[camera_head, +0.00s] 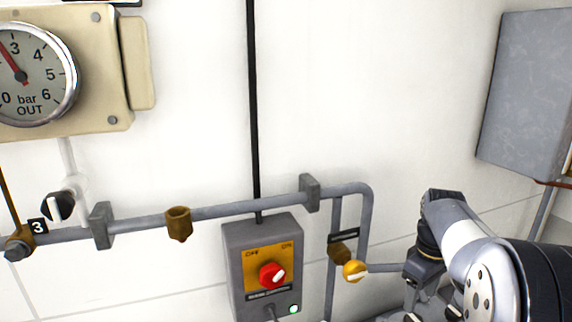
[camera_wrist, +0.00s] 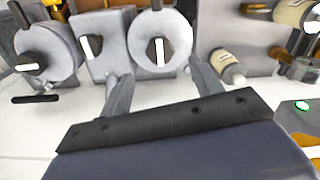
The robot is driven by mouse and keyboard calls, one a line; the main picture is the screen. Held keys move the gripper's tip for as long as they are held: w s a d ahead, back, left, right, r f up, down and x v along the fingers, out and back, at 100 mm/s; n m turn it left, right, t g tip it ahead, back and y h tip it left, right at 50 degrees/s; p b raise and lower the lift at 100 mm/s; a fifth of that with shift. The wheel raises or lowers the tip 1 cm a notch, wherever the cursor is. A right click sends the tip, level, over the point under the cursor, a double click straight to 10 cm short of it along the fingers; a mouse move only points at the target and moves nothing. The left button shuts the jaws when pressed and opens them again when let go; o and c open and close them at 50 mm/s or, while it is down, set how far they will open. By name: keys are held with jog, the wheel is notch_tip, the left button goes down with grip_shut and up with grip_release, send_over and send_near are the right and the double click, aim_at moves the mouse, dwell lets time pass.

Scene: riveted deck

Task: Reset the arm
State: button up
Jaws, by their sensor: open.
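My gripper (camera_wrist: 160,74) shows in the wrist view as a dark body with two grey fingers spread apart. It is open, with nothing held between the fingers. I cannot tell whether the fingers touch anything. In the head view my arm (camera_head: 470,250) is folded at the lower right, beside the pipes. Its end points down and is partly cut off by the lower edge, so the fingertips are not clear there.
A grey pipe (camera_head: 240,206) runs along the white wall and bends down near a yellow knob (camera_head: 354,271). A switch box with a red knob (camera_head: 271,275) and a lit green lamp hangs below. A pressure gauge (camera_head: 35,75) is upper left, a grey cabinet (camera_head: 525,90) upper right.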

aim_at(415, 318)
notch_tip(415, 318, down, 7)
jog(key=shift+f+p, duration=0.1)
jog(key=shift+p, duration=0.25)
jog(key=shift+m, duration=0.4)
jog(key=m, duration=0.3)
jog(key=shift+b, duration=0.4)
jog(key=m, duration=0.5)
jog(key=shift+r+b, duration=0.2)
jog(key=shift+b, duration=0.2)
jog(key=m+b, duration=0.1)
jog(key=m, duration=0.3)
jog(key=shift+m, duration=0.3)
jog(key=m+b, duration=0.1)
jog(key=m, duration=0.3)
jog(key=shift+m+b, duration=0.3)
jog(key=shift+r, duration=1.1)
jog(key=shift+s, duration=0.1)
